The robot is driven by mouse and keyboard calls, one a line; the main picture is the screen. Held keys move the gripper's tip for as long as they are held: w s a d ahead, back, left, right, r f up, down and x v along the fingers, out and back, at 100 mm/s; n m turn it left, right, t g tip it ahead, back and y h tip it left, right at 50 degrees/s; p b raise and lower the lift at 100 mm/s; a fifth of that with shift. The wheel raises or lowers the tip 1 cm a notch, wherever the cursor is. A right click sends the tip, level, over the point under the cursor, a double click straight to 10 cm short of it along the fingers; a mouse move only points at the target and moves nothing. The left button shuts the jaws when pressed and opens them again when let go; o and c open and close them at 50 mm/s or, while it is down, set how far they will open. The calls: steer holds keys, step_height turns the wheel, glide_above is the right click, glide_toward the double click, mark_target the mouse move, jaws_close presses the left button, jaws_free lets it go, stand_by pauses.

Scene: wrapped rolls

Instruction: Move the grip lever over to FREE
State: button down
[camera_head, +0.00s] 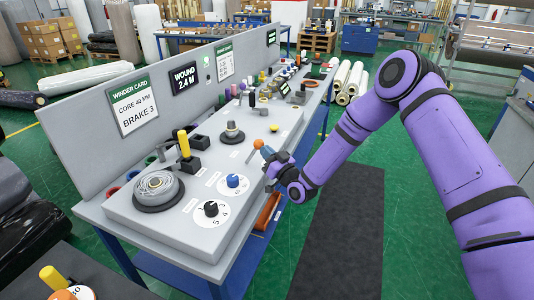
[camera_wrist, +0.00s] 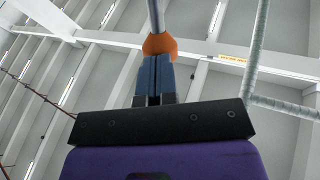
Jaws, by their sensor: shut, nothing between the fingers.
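A lever with an orange ball knob (camera_head: 258,143) on a thin grey rod stands at the right edge of the grey console, in the head view. The labels near it are too small to read, so I cannot read FREE. My gripper (camera_head: 266,152) is at the knob, just to its right and slightly lower. In the wrist view the orange knob (camera_wrist: 160,44) lies right at the tips of my blue fingers (camera_wrist: 155,62), which are closed together. The knob is beyond the fingertips, not between them; I cannot tell whether they touch it.
The console (camera_head: 150,222) also carries a black dial (camera_head: 211,208), a blue dial (camera_head: 233,181), a yellow-handled lever (camera_head: 184,146) and a coiled grey roll (camera_head: 156,187). A sign panel (camera_head: 100,130) stands along its back. The floor right of the console is clear around a dark mat (camera_head: 340,240).

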steer(key=shift+w+a+r+n+g+h, duration=0.15)
steer(key=shift+a+r+n+g, duration=0.05)
steer(key=shift+a+r+g, duration=0.2)
steer(key=shift+w+a+r+n+g+h, duration=0.1)
steer(key=shift+a+r+n+g+h, duration=0.1)
steer(key=shift+a+r+g, duration=0.15)
steer(key=w+a+r+n+g+h, duration=0.1)
steer(key=w+a+g+h, duration=0.1)
steer(key=a, duration=0.3)
steer(key=w+a+r+n+g+h, duration=0.1)
steer(key=a+n+g+h, duration=0.1)
steer(key=a+g+h, duration=0.1)
steer(key=a+h, duration=0.1)
steer(key=a, duration=0.1)
steer(key=shift+w+a+n, duration=0.3)
steer(key=shift+w, duration=0.1)
steer(key=shift+a+r, duration=0.1)
steer(key=shift+a, duration=0.05)
